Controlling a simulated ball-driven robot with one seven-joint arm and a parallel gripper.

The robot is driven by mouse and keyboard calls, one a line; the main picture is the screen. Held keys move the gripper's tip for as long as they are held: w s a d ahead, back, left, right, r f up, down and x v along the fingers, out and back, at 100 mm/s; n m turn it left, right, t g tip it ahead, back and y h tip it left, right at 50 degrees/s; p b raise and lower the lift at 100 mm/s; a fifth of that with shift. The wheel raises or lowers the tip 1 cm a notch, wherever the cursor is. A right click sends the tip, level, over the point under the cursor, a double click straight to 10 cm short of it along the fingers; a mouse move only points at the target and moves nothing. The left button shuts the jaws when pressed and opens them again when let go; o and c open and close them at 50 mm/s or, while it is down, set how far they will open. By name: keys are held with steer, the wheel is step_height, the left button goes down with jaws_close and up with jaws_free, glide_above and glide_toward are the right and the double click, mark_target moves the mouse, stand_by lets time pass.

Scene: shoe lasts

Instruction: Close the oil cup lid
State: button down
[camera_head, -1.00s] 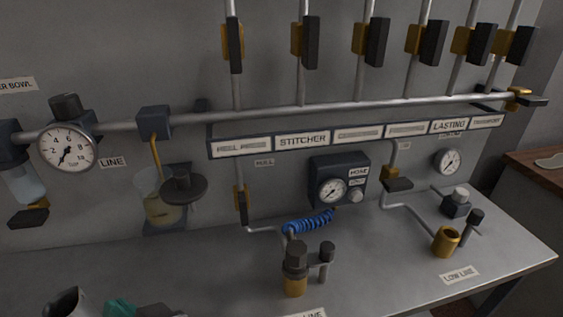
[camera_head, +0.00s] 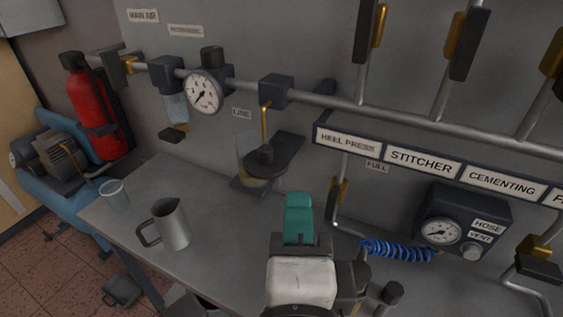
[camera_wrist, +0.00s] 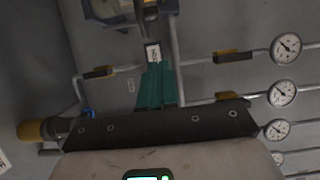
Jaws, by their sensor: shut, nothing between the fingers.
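The oil cup (camera_head: 246,150) is a clear glass cup with yellowish fluid low in it, on the back wall under a dark block with a brass tube. Its lid (camera_head: 284,158) is a dark round plate with a knob, tilted and offset to the right, overlapping the cup in the head view. I cannot tell its exact gap to the rim. My gripper (camera_head: 299,215) has teal fingers, shut and empty, in front of and below the lid at right, apart from it. The fingers also show in the wrist view (camera_wrist: 157,85). The cup is not clearly identifiable there.
A metal jug (camera_head: 172,226) and a small glass (camera_head: 115,194) stand on the bench (camera_head: 120,222) at left. A pipe with a gauge (camera_head: 204,92) runs above. A blue coiled hose (camera_head: 398,250) and a panel (camera_head: 463,225) are at right. A red extinguisher (camera_head: 92,105) stands far left.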

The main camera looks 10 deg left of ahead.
mark_target(270, 172)
steer(key=w, duration=0.2)
steer(key=w+a+p, duration=0.1)
steer(key=w, duration=0.1)
steer(key=w+a+p, duration=0.1)
steer(key=w, duration=0.1)
steer(key=shift+w+a+r, duration=0.1)
steer(key=shift+w+a, duration=0.55)
steer(key=shift+a, duration=0.05)
steer(key=shift+a+f+b, duration=0.15)
steer(key=shift+f+b, duration=0.1)
steer(key=shift+b, duration=0.05)
steer(key=shift+a+h, duration=0.1)
steer(key=shift+h, duration=0.2)
steer(key=shift+m+h+b, duration=0.3)
steer(key=shift+b, duration=0.15)
steer(key=shift+a+m+h+b, duration=0.65)
steer(key=shift+h+b, duration=0.25)
steer(key=shift+b, duration=0.65)
